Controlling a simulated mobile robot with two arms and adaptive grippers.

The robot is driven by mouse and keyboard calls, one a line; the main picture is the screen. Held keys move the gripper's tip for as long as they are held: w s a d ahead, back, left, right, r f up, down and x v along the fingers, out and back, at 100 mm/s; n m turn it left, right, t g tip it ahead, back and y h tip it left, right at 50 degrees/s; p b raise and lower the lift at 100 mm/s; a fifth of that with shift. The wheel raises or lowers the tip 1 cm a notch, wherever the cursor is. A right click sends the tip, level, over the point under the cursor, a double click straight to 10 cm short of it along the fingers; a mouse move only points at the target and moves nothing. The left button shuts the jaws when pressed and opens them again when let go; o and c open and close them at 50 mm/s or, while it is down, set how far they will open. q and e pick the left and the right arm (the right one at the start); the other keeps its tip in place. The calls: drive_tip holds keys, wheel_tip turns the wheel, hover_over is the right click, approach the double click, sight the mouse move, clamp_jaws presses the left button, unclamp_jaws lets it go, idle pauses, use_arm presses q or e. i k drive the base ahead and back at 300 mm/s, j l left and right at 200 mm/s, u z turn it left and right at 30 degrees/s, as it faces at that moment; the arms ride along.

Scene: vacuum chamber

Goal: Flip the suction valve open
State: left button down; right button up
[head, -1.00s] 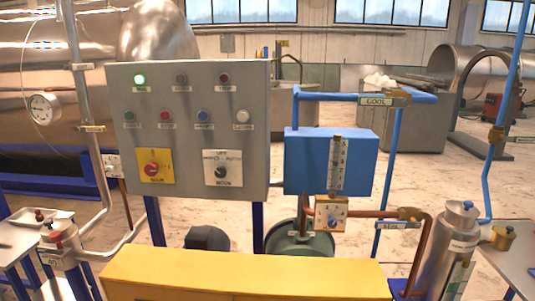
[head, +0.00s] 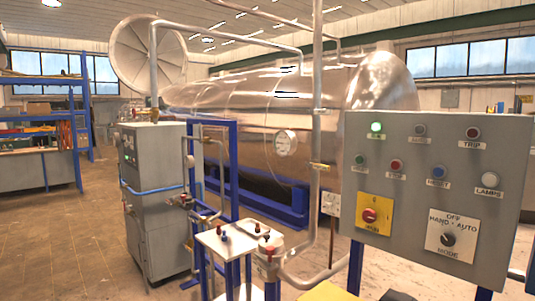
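I cannot tell for sure which fitting is the suction valve. A small valve with a red part (head: 186,201) sits on pipework between the grey cabinet and the blue frame, left of centre. A vertical grey pipe (head: 316,130) with brass-coloured fittings runs down right of centre and bends at the bottom towards a small metal canister with a red top (head: 269,250). A small labelled plate (head: 331,203) is beside this pipe; its details are too small to read. Neither of my grippers is in view.
A grey control panel (head: 430,130) with a lit green lamp fills the right. A large metal chamber (head: 240,110) with a round open door (head: 147,55) lies behind. A grey cabinet (head: 155,230) and a white-topped stand (head: 238,238) are nearer. The floor at left (head: 60,245) is clear.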

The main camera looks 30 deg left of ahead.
sight(317, 166)
drive_tip(key=u, duration=0.95)
